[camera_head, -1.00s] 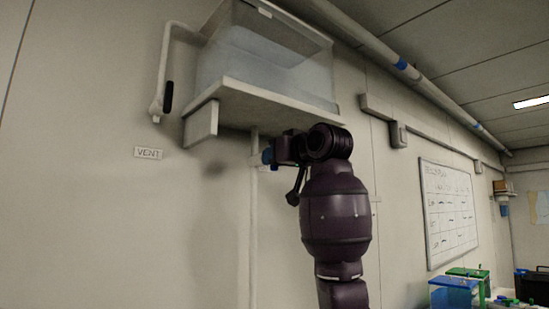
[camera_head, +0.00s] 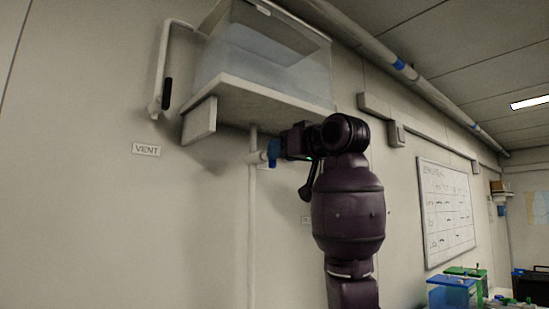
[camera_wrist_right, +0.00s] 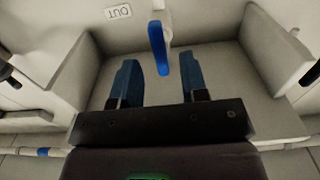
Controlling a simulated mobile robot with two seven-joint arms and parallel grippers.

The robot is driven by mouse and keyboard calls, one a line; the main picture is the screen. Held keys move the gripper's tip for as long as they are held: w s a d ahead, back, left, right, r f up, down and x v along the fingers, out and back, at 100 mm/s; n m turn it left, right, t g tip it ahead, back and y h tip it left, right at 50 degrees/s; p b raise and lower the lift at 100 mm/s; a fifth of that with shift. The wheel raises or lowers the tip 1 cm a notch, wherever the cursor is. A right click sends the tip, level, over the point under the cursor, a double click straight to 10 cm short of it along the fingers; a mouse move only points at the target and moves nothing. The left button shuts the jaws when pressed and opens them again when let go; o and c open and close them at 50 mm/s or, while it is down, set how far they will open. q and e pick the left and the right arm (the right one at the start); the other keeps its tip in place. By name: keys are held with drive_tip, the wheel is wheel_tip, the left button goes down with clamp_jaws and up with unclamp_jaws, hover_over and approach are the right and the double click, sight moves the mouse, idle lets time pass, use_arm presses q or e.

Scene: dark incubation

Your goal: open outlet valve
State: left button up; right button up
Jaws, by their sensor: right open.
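The outlet valve's blue handle (camera_head: 273,152) is on the thin vertical pipe below the tank, at the gripper's tip in the head view. In the head view my right gripper (camera_head: 286,147) comes in from the right, close to the handle; the exact gap is hard to judge. My left gripper is not in view.
A clear tank (camera_head: 265,60) sits on a wall shelf (camera_head: 255,100) just above my right gripper. A VENT label (camera_head: 146,150) and a bent pipe with a black handle (camera_head: 167,94) are at left. The wrist view shows an OUT label (camera_wrist_right: 118,12) near the valve.

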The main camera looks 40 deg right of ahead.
drive_tip(key=s+b, duration=0.1)
drive_tip(key=s, duration=0.5)
drive_tip(key=shift+s+d, duration=0.25)
drive_tip(key=shift+s, duration=0.15)
